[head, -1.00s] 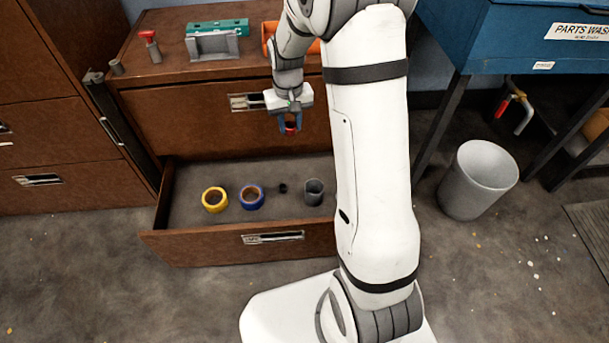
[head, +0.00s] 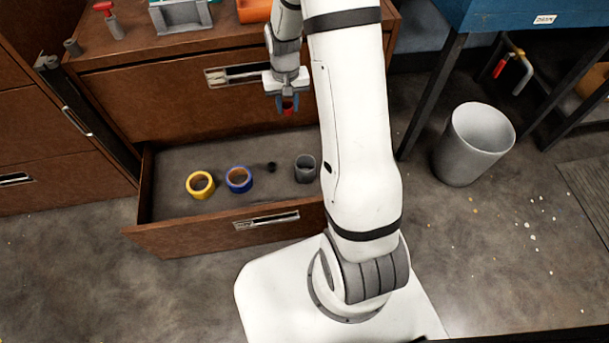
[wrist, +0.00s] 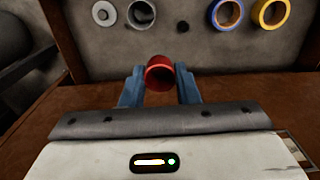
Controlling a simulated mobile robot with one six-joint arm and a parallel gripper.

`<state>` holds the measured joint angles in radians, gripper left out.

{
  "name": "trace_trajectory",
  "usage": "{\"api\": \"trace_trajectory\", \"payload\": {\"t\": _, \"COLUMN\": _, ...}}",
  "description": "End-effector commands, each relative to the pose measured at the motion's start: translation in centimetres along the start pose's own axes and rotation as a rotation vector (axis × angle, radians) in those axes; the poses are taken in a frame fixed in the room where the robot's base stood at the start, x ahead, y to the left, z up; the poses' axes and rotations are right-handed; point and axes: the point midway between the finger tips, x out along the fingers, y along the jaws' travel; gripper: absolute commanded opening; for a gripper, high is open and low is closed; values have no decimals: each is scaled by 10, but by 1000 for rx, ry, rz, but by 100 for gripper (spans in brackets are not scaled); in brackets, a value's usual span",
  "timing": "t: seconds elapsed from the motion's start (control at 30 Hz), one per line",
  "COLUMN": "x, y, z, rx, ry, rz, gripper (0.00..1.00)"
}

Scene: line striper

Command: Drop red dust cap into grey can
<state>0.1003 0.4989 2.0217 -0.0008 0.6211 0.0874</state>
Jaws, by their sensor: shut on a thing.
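My gripper (head: 287,104) is shut on the red dust cap (head: 288,109) and holds it above the open drawer, near the drawer front of the cabinet. In the wrist view the cap (wrist: 159,74) sits between the two blue fingertips (wrist: 160,84), with its round open end showing. A tall grey can (head: 472,145) stands upright on the floor to the right, well apart from my gripper. Its inner bottom is hard to make out.
A blue parts washer (head: 520,15) on dark legs stands behind the can.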

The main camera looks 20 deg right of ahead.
Motion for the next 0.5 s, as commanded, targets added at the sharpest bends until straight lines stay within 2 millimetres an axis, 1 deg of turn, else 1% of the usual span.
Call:
{"api": "trace_trajectory", "payload": {"t": 0.03, "x": 36, "y": 13, "z": 5, "rx": 48, "ry": -7, "rz": 1, "gripper": 7}}
{"api": "trace_trajectory", "payload": {"t": 0.1, "x": 66, "y": 27, "z": 9, "rx": 110, "ry": -7, "rz": 1, "gripper": 7}}
{"api": "trace_trajectory", "payload": {"t": 0.2, "x": 100, "y": 44, "z": 16, "rx": 185, "ry": -5, "rz": 0, "gripper": 7}}
{"api": "trace_trajectory", "payload": {"t": 0.3, "x": 122, "y": 55, "z": 22, "rx": 239, "ry": -3, "rz": 0, "gripper": 7}}
{"api": "trace_trajectory", "payload": {"t": 0.4, "x": 132, "y": 61, "z": 26, "rx": 270, "ry": -1, "rz": 0, "gripper": 7}}
{"api": "trace_trajectory", "payload": {"t": 0.5, "x": 138, "y": 63, "z": 27, "rx": 280, "ry": 1, "rz": 0, "gripper": 7}}
